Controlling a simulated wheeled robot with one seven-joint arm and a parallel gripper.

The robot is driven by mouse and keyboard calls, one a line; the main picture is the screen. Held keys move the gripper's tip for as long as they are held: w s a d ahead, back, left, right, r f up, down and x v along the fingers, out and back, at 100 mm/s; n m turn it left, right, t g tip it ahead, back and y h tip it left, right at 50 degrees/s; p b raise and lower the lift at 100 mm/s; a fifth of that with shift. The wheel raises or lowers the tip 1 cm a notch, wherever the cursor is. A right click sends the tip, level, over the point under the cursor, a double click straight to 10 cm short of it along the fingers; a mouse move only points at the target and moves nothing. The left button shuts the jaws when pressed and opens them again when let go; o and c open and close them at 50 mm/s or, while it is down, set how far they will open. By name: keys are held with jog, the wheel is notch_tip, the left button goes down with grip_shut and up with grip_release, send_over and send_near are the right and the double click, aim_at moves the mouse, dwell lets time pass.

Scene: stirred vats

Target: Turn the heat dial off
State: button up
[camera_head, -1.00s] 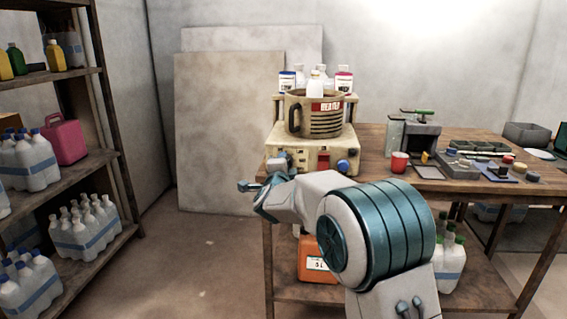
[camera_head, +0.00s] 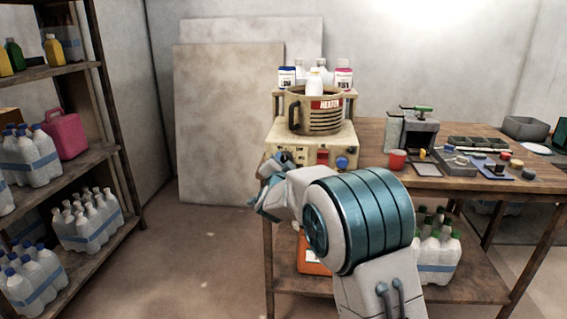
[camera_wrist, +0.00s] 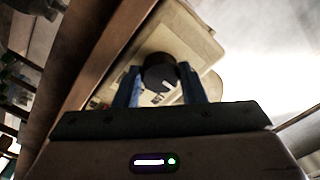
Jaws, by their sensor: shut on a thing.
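The heater unit (camera_head: 345,137) is a worn cream box at the left end of the bench, with a mug-shaped vat (camera_head: 318,117) labelled "HEATER" on top. In the wrist view a black round dial (camera_wrist: 159,73) with a pale pointer mark stands out from the cream panel (camera_wrist: 185,38). My gripper (camera_wrist: 166,84) has its two blue fingers on either side of this dial and is shut on it. In the head view my gripper (camera_head: 270,172) is at the left of the unit's front and hides the dial. A red switch (camera_head: 323,157) and a blue knob (camera_head: 342,162) show to its right.
Several bottles (camera_head: 343,76) stand behind the vat. A red cup (camera_head: 397,159) and a grey press (camera_head: 412,132) stand on the bench to the right. A shelf (camera_head: 108,150) with bottle packs is at the left, with open floor between.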

jog(key=shift+a, duration=0.1)
dwell(0.3)
jog(key=o, duration=1)
jog(key=s, duration=1.4)
jog(key=shift+a+p, duration=0.2)
jog(key=shift+p, duration=0.2)
jog(key=s+d+r+n+g+y+p, duration=0.4)
jog(key=s+d+r+n+g+p, duration=0.25)
jog(key=r+p, duration=0.3)
jog(key=s+d+r+n+g+h+p, duration=0.1)
jog(key=s+d+g+p, duration=0.3)
jog(key=s, duration=0.8)
jog(key=s+d+r+n+g+h+p, duration=0.1)
jog(key=s+d+r+g+h+p, duration=0.1)
jog(key=s+d+p, duration=0.6)
jog(key=s+d+r+g, duration=0.1)
jog(key=s+d+g, duration=0.1)
jog(key=s+d, duration=0.1)
jog(key=shift+s+d+n+g, duration=0.3)
jog(key=shift+s+n+g, duration=0.05)
jog(key=shift+s, duration=0.1)
